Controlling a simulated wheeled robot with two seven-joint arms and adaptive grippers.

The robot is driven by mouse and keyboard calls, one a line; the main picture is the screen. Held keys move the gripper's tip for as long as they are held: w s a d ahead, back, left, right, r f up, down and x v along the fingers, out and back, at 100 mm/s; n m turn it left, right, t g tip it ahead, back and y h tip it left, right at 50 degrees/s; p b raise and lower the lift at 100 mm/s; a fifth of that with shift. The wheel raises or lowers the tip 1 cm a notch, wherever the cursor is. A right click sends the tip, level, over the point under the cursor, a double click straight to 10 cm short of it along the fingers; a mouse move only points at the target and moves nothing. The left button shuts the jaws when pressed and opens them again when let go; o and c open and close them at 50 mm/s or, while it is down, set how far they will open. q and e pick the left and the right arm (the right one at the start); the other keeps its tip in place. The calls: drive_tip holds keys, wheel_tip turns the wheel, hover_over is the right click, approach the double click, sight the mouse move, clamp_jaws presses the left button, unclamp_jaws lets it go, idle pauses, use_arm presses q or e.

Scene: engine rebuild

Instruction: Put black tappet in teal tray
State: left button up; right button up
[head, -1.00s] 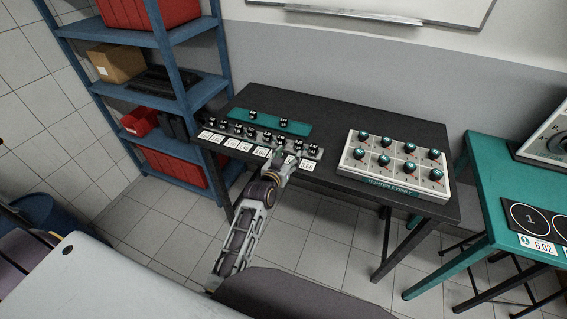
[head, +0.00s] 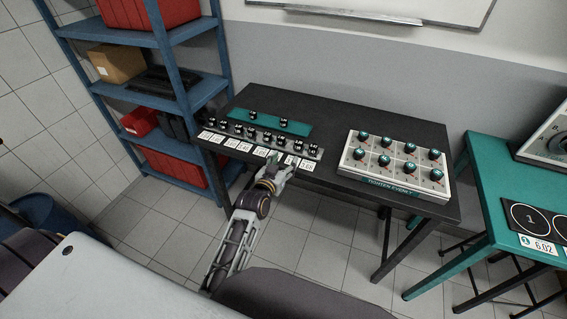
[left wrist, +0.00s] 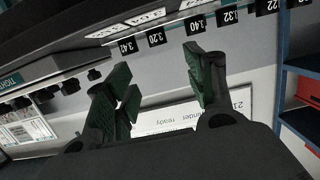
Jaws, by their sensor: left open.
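The teal tray (head: 268,120) is a flat strip at the back left of the dark table, with two black tappets on it, a left one (head: 252,114) and a right one (head: 284,122). In front of it a grey rack (head: 318,154) holds a row of several black tappets (head: 239,130). My left gripper (head: 275,163) is at the front edge of the rack, over the white cards. In the left wrist view its green-padded fingers (left wrist: 160,78) stand apart with nothing between them. Number-marked black pieces (left wrist: 155,38), apparently tappets, lie beyond the fingertips. My right gripper is not in view.
White number cards (head: 239,145) line the table's front edge. A white knob panel (head: 395,165) stands on the right of the dark table (head: 340,118). A blue shelf (head: 205,92) rises at the left. A teal table (head: 482,180) stands at the right.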

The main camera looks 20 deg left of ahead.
use_arm(q)
drive_tip(key=shift+f, duration=0.1)
idle(0.3)
drive_tip(key=s+d+f+g, duration=0.15)
drive_tip(key=s+f, duration=0.35)
drive_tip(key=f, duration=0.8)
drive_tip(key=s+d+f+m+g, duration=0.1)
drive_tip(key=s+f+g, duration=0.3)
drive_tip(key=f, duration=0.8)
drive_tip(key=s+d+f+g, duration=0.2)
drive_tip(key=s+f, duration=0.4)
drive_tip(key=f, duration=0.7)
drive_tip(key=s+a+f+g, duration=0.3)
drive_tip(key=s+f+g, duration=0.1)
drive_tip(key=s+f, duration=1.1)
drive_tip(key=s+a+f+g, duration=0.1)
drive_tip(key=s+a+f, duration=0.2)
drive_tip(key=s, duration=0.8)
drive_tip(key=s+a+f+m+g, duration=0.1)
drive_tip(key=s+a+f+g, duration=0.1)
drive_tip(key=s, duration=0.9)
drive_tip(key=shift+s+a+f+y, duration=0.3)
drive_tip(key=shift+a+f, duration=0.3)
drive_tip(key=shift+f, duration=0.2)
drive_tip(key=shift+o, duration=0.6)
drive_tip(key=shift+w, duration=0.1)
